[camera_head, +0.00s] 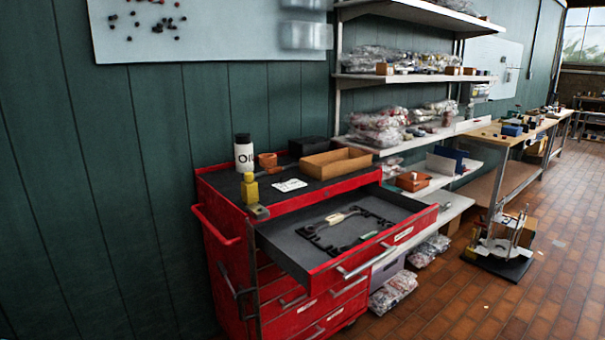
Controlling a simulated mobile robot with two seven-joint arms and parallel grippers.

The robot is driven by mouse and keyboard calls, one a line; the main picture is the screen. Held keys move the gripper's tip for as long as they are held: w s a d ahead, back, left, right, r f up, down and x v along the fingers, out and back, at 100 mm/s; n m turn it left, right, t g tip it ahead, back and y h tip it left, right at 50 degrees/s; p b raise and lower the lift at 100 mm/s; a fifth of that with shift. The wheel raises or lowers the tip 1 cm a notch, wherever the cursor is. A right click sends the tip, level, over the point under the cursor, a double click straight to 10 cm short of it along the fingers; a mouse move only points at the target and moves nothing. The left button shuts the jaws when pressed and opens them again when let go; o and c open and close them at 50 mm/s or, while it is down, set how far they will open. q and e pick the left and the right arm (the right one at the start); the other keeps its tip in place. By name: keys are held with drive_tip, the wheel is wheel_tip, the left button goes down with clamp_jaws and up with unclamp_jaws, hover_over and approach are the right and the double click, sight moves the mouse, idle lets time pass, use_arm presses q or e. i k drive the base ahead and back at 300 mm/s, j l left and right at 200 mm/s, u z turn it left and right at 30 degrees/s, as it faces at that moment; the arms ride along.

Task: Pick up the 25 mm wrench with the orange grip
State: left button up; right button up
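The open top drawer (285,240) of a red tool cart holds a dark rack (318,238) with wrench-like tools. One tool has a pale cream or tan grip (336,218) and lies towards the back of the drawer. Another has a green grip (368,235) and lies nearer the drawer front. I cannot make out a clearly orange grip, and any size marks are too small to read. Neither of my grippers is in view.
On the cart top stand a white bottle (244,154), a yellow bottle (250,189), a cardboard tray (336,163) and a black box (309,146). Shelves with bagged parts (378,127) stand behind right.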

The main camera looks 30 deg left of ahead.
sight(275, 169)
drive_tip(key=u, duration=1.2)
drive_tip(key=i, duration=0.45)
